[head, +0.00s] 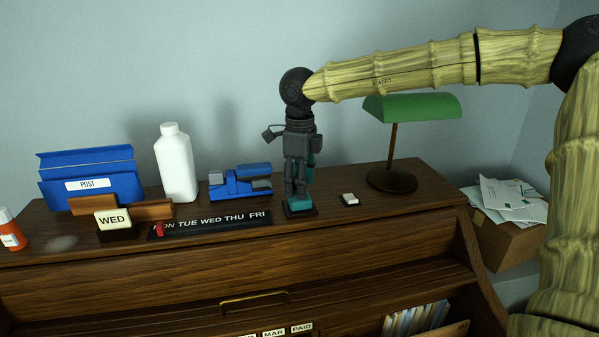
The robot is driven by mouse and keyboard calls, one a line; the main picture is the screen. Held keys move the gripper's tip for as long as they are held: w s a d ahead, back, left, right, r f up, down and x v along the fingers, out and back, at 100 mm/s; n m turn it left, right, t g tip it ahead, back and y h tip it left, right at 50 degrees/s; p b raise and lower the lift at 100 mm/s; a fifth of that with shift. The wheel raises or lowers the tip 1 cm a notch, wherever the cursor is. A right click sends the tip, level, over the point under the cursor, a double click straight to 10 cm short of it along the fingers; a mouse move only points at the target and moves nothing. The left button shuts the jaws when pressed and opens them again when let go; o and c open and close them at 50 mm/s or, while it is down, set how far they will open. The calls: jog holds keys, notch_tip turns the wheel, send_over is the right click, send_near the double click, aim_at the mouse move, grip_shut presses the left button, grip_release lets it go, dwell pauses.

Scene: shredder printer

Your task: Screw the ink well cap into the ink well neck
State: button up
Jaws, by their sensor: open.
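My gripper (297,193) points straight down over the top of the desk, in the middle of the head view. Its fingers are open and close above or around a small teal object on a dark base (300,207), which looks like the ink well. The fingers cover its upper part, so I cannot see its neck. I cannot make out a separate cap or tell whether one sits between the fingers or on the neck. I cannot tell whether the fingers touch the teal object.
A small white-topped block (349,199) and a green lamp (412,107) stand right of my gripper. A blue stapler-like device (240,182), white bottle (175,165), weekday strip (211,223), WED block (114,219) and blue POST holder (91,178) stand left. The desk's front edge is clear.

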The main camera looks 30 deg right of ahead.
jog(key=n+p, duration=0.4)
jog(key=p, duration=0.1)
jog(key=n+p, duration=0.1)
jog(key=p, duration=0.1)
jog(key=shift+r+n, duration=0.25)
jog(key=shift+n, duration=0.15)
jog(key=shift+f+n+p, duration=0.3)
jog(key=shift+n+p, duration=0.1)
jog(key=shift+p, duration=0.05)
jog(key=shift+r+n+p, duration=0.35)
jog(key=shift+n+p, duration=0.15)
jog(key=shift+p, duration=0.55)
jog(key=shift+n+p, duration=0.4)
jog(key=shift+p, duration=0.05)
jog(key=shift+f+n, duration=0.35)
jog(key=shift+n, duration=0.65)
jog(key=n, duration=0.6)
jog(key=shift+c, duration=0.3)
